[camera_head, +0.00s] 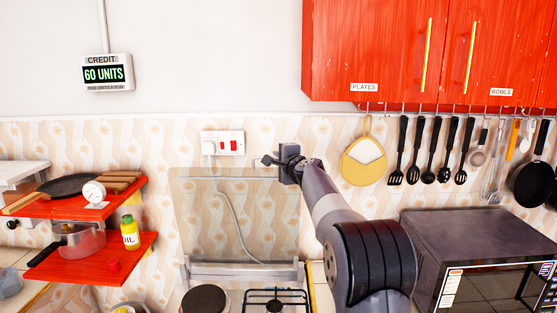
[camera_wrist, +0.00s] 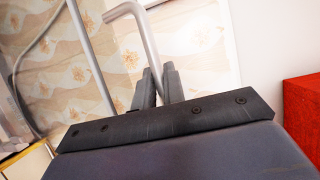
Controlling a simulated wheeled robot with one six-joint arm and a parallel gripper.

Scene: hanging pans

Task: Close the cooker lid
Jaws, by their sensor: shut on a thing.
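The cooker lid (camera_head: 240,225) is a clear glass panel standing upright at the back of the cooker, against the patterned wall. The cooker's hob (camera_head: 235,300) shows below it with a dark round plate and a gas burner grate. My gripper (camera_head: 268,160) is at the lid's upper right corner. In the wrist view my gripper's two dark fingers (camera_wrist: 156,88) are closed around a bent silver bar (camera_wrist: 147,40), which looks like the lid's handle. The exact contact between the fingertips and the bar is partly hidden by the gripper body.
A microwave (camera_head: 475,250) stands at the right. Red cupboards (camera_head: 430,50) and hanging utensils (camera_head: 430,150) are above it. Red shelves (camera_head: 90,260) with a pan, a pot and an oil bottle (camera_head: 130,233) are at the left.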

